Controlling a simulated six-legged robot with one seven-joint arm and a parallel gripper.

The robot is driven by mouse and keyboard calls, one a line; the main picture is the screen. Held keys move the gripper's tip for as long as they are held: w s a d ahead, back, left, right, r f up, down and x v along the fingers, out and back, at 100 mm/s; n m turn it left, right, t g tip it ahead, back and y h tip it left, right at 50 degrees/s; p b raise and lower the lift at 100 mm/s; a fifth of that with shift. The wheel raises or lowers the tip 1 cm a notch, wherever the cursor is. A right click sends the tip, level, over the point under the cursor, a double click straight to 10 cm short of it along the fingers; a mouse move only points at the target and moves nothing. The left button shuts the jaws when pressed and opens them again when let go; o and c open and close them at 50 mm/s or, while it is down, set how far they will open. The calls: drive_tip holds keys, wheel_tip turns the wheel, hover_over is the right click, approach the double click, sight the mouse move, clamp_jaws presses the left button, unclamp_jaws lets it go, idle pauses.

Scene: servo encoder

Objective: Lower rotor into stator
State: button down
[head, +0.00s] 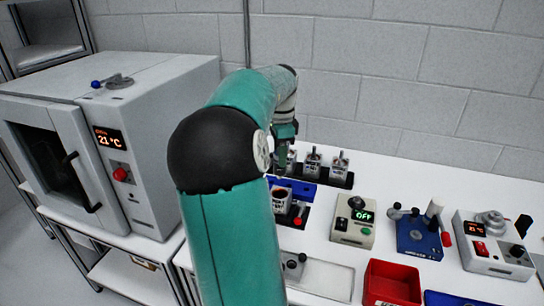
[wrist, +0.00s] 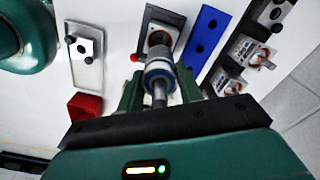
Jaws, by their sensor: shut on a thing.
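My gripper (wrist: 160,90) is shut on the rotor (wrist: 158,72), a grey cylinder with a blue band and a thin shaft, held between its two dark green fingers. The stator (wrist: 159,38), a square housing with a copper-coloured ring inside, sits in a black fixture beyond the rotor's far end. The rotor overlaps the stator's near edge in the wrist view; the gap between them cannot be judged. In the head view my gripper (head: 283,150) is above and behind the stator (head: 281,200), partly hidden by my arm, and the rotor cannot be made out.
A blue tray (wrist: 207,38) lies beside the fixture, with a rack of several motor units (head: 313,161) behind. A grey plate with a block (wrist: 86,45) is on the other side. A control box (head: 354,220), blue press (head: 420,234) and red bin (head: 392,281) stand to the right.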

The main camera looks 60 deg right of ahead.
sight(280, 178)
drive_tip(key=shift+s+r, duration=0.2)
drive_tip(key=shift+r, duration=0.05)
drive_tip(key=shift+w+f, duration=0.25)
drive_tip(key=shift+s+f, duration=0.2)
drive_tip(key=shift+f, duration=0.45)
drive_tip(key=shift+w+d+f, duration=0.1)
drive_tip(key=shift+f, duration=1.35)
drive_tip(key=shift+f, duration=0.25)
drive_tip(key=shift+f, duration=1)
drive_tip(key=shift+f, duration=0.25)
drive_tip(key=shift+f, duration=0.7)
drive_tip(key=shift+f, duration=0.3)
